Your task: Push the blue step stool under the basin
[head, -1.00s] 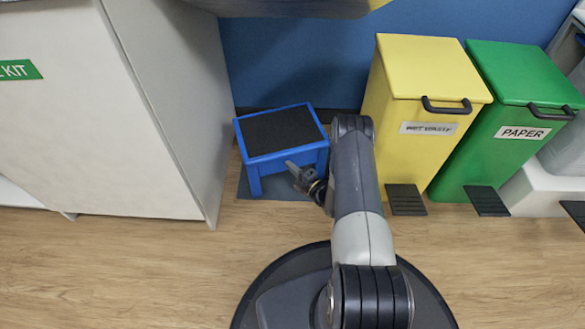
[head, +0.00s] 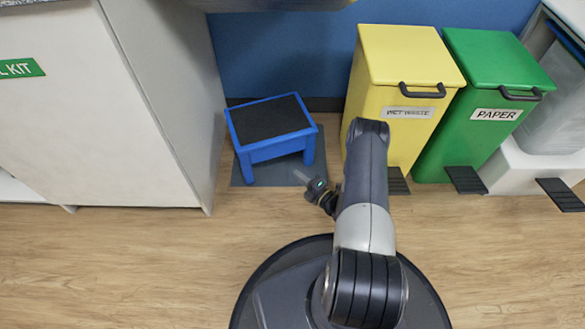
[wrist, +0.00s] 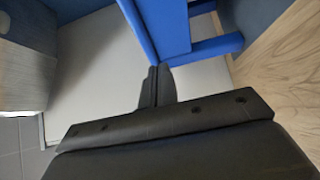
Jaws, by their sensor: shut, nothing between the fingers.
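The blue step stool (head: 270,146) with a dark top stands upright on a grey mat (head: 243,174) in the head view, beside the white cabinet. My gripper (head: 300,176) is shut and empty, low in front of the stool's right side, with a small apparent gap. In the wrist view its fingertips (wrist: 157,72) are together, and the blue stool (wrist: 165,25) fills the upper middle, just beyond them. A grey shape at the top edge of the head view (head: 280,4) may be the basin; it is mostly cut off.
The white cabinet (head: 160,110) stands close on the stool's left. A yellow bin (head: 408,60) and a green bin (head: 495,65), with dark foot pedals, stand to the right. A blue wall (head: 270,50) is behind. Wood floor (head: 130,260) in front is clear.

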